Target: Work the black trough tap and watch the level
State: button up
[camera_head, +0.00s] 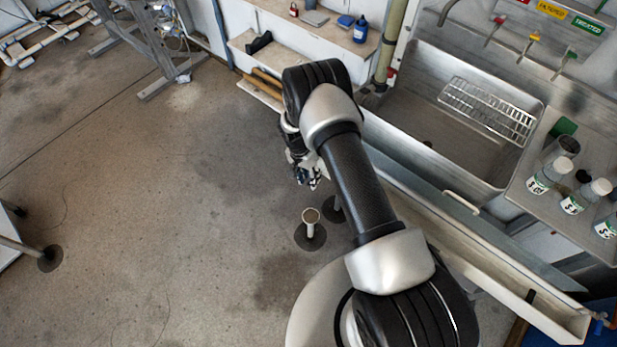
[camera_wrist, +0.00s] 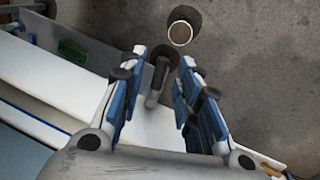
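In the wrist view, my gripper (camera_wrist: 164,65) has its two blue-and-grey fingers apart, with nothing clamped between them. A small dark upright piece (camera_wrist: 157,78), which looks like the black tap's lever, shows in the gap, closer to the left finger. I cannot tell how far beyond the fingertips it is. The long pale trough (camera_head: 492,252) runs along the front of the sink. Its near part by my gripper (camera_head: 305,178) is hidden behind my arm in the head view. A small black piece (camera_head: 530,296) shows at the trough's right end. The water level cannot be made out.
A cream standpipe (camera_head: 310,220) rises from the floor below my gripper; its open top shows in the wrist view (camera_wrist: 180,33). The steel sink (camera_head: 420,115) holds a wire rack (camera_head: 488,108). Labelled bottles (camera_head: 551,174) stand to the right.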

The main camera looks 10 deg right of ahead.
jog(key=shift+c, duration=0.3)
grip_shut()
dwell(0.4)
jog(key=n, duration=0.2)
jog(key=shift+s+d+n+b, duration=0.3)
jog(key=shift+s+d+n, duration=0.05)
jog(key=shift+n, duration=0.05)
jog(key=shift+s+d+n+t+b, duration=0.1)
jog(key=shift+d+n+t+b, duration=0.55)
jog(key=shift+n, duration=1.6)
jog(key=shift+s+d+n+t+b, duration=0.1)
jog(key=shift+d+n+t+b, duration=0.2)
jog(key=shift+d+n+b, duration=1.3)
jog(key=shift+a+n+t+b, duration=0.1)
jog(key=shift+n+t+b, duration=0.3)
jog(key=shift+n, duration=2.45)
jog(key=shift+d, duration=0.1)
